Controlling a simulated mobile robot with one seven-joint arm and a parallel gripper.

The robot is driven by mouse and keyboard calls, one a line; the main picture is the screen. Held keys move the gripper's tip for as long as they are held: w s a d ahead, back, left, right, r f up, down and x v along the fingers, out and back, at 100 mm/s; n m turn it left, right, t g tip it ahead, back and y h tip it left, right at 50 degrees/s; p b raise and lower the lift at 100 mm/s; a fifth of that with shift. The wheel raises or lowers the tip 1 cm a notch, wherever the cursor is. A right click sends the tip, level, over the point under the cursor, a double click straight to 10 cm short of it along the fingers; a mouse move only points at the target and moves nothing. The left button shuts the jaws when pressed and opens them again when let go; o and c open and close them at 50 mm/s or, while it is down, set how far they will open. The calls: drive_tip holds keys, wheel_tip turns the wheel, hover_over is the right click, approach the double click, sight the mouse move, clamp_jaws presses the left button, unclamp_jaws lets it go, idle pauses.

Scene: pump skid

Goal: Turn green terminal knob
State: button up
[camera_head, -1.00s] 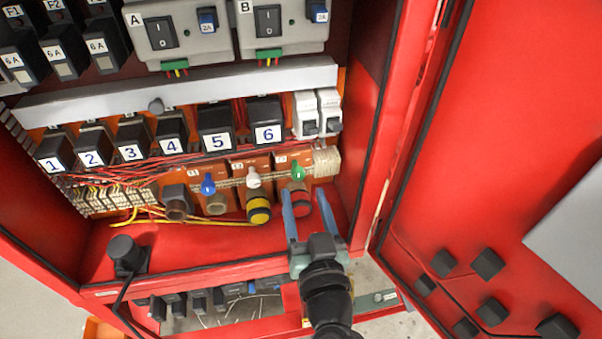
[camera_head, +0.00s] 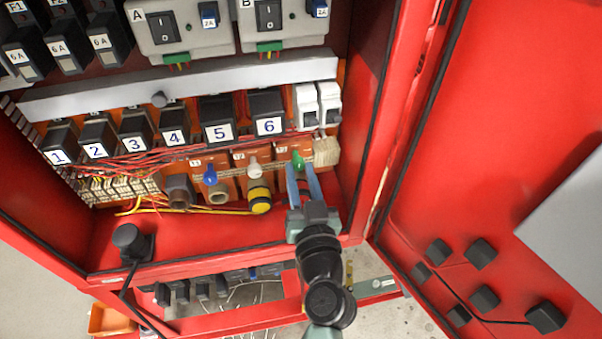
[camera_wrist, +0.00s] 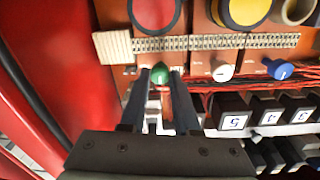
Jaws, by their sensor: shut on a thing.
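The green terminal knob (camera_head: 298,160) is at the right end of a row of three knobs on orange terminal blocks, and it also shows in the wrist view (camera_wrist: 160,76). My gripper (camera_head: 300,170) reaches into the cabinet from below, and its two blue fingers stand on either side of the green knob. In the wrist view my gripper (camera_wrist: 163,82) is shut on the green knob, one finger to each side. The white knob (camera_head: 254,170) and the blue knob (camera_head: 210,176) are to the left, apart from the fingers.
A yellow-banded connector (camera_head: 259,196) stands left of my fingers; a red connector (camera_wrist: 155,12) shows beyond them. Black relays (camera_head: 218,122) and red wires run above the knobs. The cabinet's right wall and open red door (camera_head: 480,130) bound the right side.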

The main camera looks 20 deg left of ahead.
drive_tip(key=shift+m, duration=0.3)
clamp_jaws()
drive_tip(key=m, duration=0.3)
drive_tip(key=shift+m+b, duration=0.3)
drive_tip(key=shift+b, duration=0.05)
drive_tip(key=m, duration=0.4)
drive_tip(key=shift+m, duration=0.3)
drive_tip(key=m+p, duration=0.1)
drive_tip(key=m, duration=0.3)
drive_tip(key=shift+d+m+g+p, duration=0.1)
drive_tip(key=shift+m+g+p, duration=0.35)
drive_tip(key=shift+m, duration=1.95)
drive_tip(key=o, duration=0.9)
unclamp_jaws()
drive_tip(key=shift+o, duration=0.2)
drive_tip(key=shift+s, duration=0.1)
